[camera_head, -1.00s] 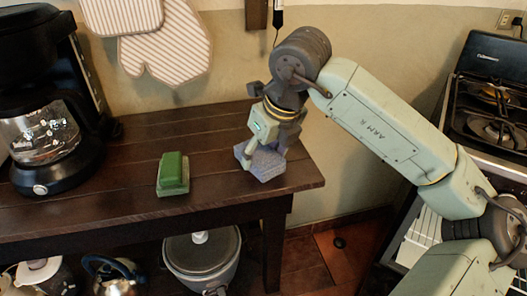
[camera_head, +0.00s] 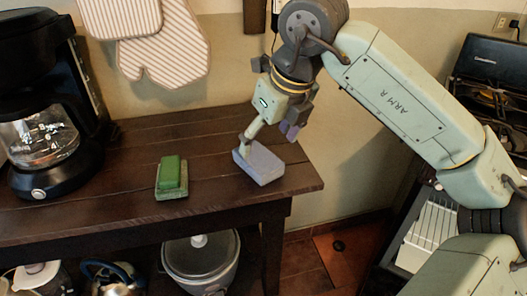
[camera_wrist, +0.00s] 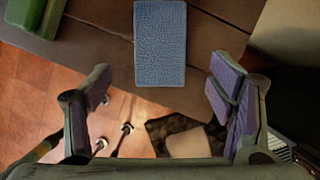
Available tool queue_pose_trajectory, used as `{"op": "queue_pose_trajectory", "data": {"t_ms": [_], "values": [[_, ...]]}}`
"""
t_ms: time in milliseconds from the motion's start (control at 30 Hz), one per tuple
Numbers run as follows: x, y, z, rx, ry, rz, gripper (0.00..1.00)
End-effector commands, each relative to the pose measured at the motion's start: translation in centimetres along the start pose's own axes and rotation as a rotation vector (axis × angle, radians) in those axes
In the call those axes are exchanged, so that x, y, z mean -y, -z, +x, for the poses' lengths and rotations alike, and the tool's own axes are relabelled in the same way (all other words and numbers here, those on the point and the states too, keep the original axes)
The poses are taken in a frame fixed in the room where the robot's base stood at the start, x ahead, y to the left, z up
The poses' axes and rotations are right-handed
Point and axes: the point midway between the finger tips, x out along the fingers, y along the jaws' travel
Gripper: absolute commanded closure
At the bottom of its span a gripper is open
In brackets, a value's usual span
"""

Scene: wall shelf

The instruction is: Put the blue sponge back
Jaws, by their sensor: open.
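The blue sponge (camera_head: 260,163) lies flat on the dark wooden table (camera_head: 215,200), near its right end. It also shows in the wrist view (camera_wrist: 160,45), at the top centre, beyond the fingers. My gripper (camera_head: 268,138) is over the sponge's far side, with its fingers spread apart. In the wrist view my gripper (camera_wrist: 165,95) shows purple pads left and right with nothing between them. In the head view one finger overlaps the sponge's left corner; I cannot tell whether it touches.
A green block on a green base (camera_head: 172,176) stands left of the sponge; part of it shows in the wrist view (camera_wrist: 30,18). A coffee maker (camera_head: 45,130) stands further left. Striped mitts (camera_head: 165,45) hang on the wall. A pot (camera_head: 200,262) sits below the table.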

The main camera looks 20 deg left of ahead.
Motion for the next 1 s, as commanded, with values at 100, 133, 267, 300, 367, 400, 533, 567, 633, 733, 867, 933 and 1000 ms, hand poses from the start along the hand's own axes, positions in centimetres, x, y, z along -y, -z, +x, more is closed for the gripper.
{"op": "queue_pose_trajectory", "data": {"t_ms": [100, 133, 267, 300, 367, 400, 533, 567, 633, 733, 867, 933, 1000], "values": [[0.1, 0.0, -2.6, 0.000, 0.004, 0.003, 0.24], [0.1, 0.0, -3.1, 0.001, 0.003, 0.003, 0.24], [0.1, 0.0, -5.0, 0.000, 0.002, 0.003, 0.24], [0.1, 0.0, -5.4, -0.001, 0.002, 0.002, 0.24], [0.0, 0.0, -5.8, -0.001, 0.001, 0.000, 0.24], [0.0, 0.0, -6.0, -0.001, 0.001, 0.000, 0.24], [0.0, 0.0, -6.2, -0.001, 0.000, 0.001, 0.24], [0.0, 0.0, -6.2, -0.001, 0.000, 0.001, 0.24], [0.0, 0.0, -6.2, -0.001, 0.000, 0.001, 0.24], [0.0, 0.0, -6.2, -0.001, 0.000, 0.001, 0.24], [0.0, 0.0, -6.2, -0.001, 0.000, 0.001, 0.24], [0.0, 0.0, -6.2, -0.001, 0.000, 0.001, 0.24], [0.0, 0.0, -6.2, -0.001, -0.001, 0.000, 0.24]]}}
